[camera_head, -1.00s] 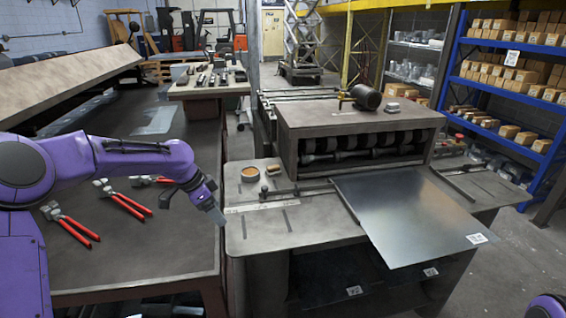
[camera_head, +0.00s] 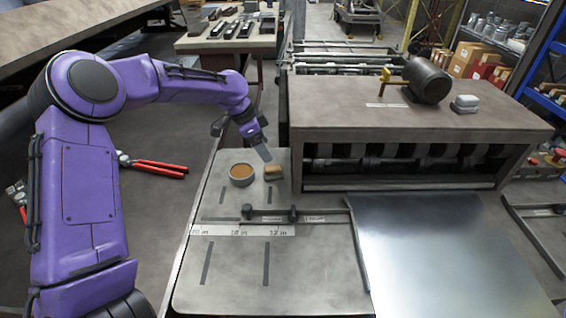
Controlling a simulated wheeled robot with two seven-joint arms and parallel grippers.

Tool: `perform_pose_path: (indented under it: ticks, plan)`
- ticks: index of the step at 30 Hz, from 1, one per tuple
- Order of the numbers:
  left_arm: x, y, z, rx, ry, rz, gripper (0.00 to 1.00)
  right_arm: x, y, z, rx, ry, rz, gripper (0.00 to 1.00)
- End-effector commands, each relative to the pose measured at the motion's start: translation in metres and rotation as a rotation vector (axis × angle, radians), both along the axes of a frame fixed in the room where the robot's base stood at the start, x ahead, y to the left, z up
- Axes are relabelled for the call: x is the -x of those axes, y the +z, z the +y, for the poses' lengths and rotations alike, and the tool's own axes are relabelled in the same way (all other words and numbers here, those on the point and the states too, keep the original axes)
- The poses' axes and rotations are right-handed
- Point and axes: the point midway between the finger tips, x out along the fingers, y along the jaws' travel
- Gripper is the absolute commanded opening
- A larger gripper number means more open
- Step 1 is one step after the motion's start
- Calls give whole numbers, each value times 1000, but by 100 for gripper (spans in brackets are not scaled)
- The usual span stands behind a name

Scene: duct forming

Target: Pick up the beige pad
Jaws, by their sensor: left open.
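The beige pad (camera_head: 273,173) is a small tan block on the grey metal work surface (camera_head: 228,275), just right of a round tin (camera_head: 242,175) with orange-brown contents. My left gripper (camera_head: 245,142) hangs above and slightly behind the tin and the pad. It is open, with one finger near the pad's upper left edge, and nothing shows between the fingers. I cannot tell whether that finger touches the pad. My right gripper is out of view.
A forming machine (camera_head: 400,122) with a motor (camera_head: 427,80) on top stands right of the pad. A guide bar (camera_head: 270,214) and ruler (camera_head: 240,230) lie in front. A metal sheet (camera_head: 440,255) covers the right side. Red-handled pliers (camera_head: 155,167) lie on the left bench.

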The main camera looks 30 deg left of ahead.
Motion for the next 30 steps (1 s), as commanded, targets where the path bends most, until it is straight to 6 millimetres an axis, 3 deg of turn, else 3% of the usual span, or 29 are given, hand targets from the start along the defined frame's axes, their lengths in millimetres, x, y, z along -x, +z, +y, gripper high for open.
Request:
perform_pose_path:
  ticks: [15,24,25,26,30]
  plan:
    - [-16,-79,-21,-2,5,7,78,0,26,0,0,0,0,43]
    - [-20,-91,-24,0,4,2,78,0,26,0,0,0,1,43]
    - [-20,-91,-24,0,4,2,74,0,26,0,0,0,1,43]
    - [-20,-91,-24,0,4,2,65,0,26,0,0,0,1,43]
    - [-20,-90,-24,0,4,2,19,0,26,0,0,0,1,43]
